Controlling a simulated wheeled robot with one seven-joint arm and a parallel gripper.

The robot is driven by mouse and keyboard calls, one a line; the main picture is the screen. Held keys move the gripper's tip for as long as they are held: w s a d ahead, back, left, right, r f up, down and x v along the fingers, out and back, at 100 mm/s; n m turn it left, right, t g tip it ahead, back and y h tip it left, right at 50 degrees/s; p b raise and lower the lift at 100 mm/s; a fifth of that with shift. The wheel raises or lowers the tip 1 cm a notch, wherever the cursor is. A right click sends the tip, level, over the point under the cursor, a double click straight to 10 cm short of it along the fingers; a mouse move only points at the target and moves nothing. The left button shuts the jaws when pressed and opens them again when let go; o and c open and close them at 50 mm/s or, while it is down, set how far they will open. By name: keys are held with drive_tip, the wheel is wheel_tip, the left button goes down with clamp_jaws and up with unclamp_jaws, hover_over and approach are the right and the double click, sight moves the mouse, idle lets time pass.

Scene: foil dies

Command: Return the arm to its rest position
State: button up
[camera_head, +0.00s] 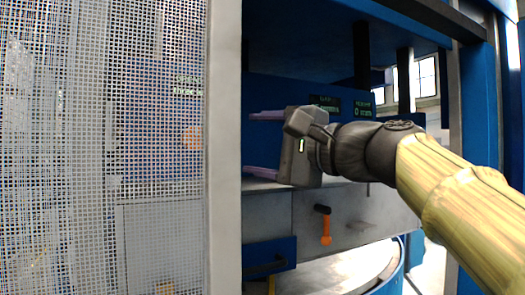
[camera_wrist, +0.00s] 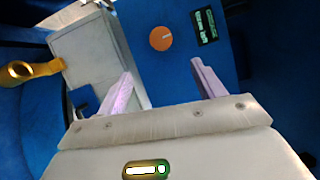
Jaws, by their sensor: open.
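My gripper (camera_head: 258,144) is at the end of my arm, which reaches in from the right of the head view. Its two pale purple fingers are apart and point left, into the blue machine. In the wrist view my gripper (camera_wrist: 162,70) is open, with nothing between the fingers. Past the fingertips are a blue panel (camera_wrist: 178,68), a round orange knob (camera_wrist: 162,38) and a small dark display (camera_wrist: 205,26). The fingers appear apart from the knob.
A mesh guard (camera_head: 150,120) with a pale upright frame edge (camera_head: 226,150) stands left of my gripper. Below it are a grey front panel (camera_head: 345,205) and an orange-handled lever (camera_head: 325,230). A dark post (camera_head: 405,80) stands behind my wrist. A golden ring-ended part (camera_wrist: 35,70) shows in the wrist view.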

idle(0.4)
drive_tip(key=w+d+f+m+h, duration=0.1)
drive_tip(key=w+d+f+h, duration=0.2)
drive_tip(key=f, duration=0.6)
drive_tip(key=w+d+f+h, duration=0.1)
drive_tip(key=w+f+h, duration=0.25)
drive_tip(key=f, duration=0.55)
drive_tip(key=d+f+n+g+h, duration=0.1)
drive_tip(key=d+f+g+h, duration=0.15)
drive_tip(key=f, duration=0.75)
drive_tip(key=d+f+n+g+h, duration=0.15)
drive_tip(key=d+f, duration=0.25)
drive_tip(key=f, duration=0.6)
drive_tip(key=s+d+f+n+g+h, duration=0.2)
drive_tip(key=s+d+f+n, duration=0.15)
drive_tip(key=s+f, duration=0.6)
drive_tip(key=s+d+f+n+g+h, duration=0.25)
drive_tip(key=s+d+f, duration=0.35)
drive_tip(key=f, duration=0.7)
drive_tip(key=w+p+v, duration=0.3)
drive_tip(key=p+v, duration=1.1)
drive_tip(key=p, duration=0.1)
drive_tip(key=shift+s+a+r+n, duration=0.35)
drive_tip(key=shift+s+a+r, duration=0.15)
drive_tip(key=shift+a+r, duration=0.2)
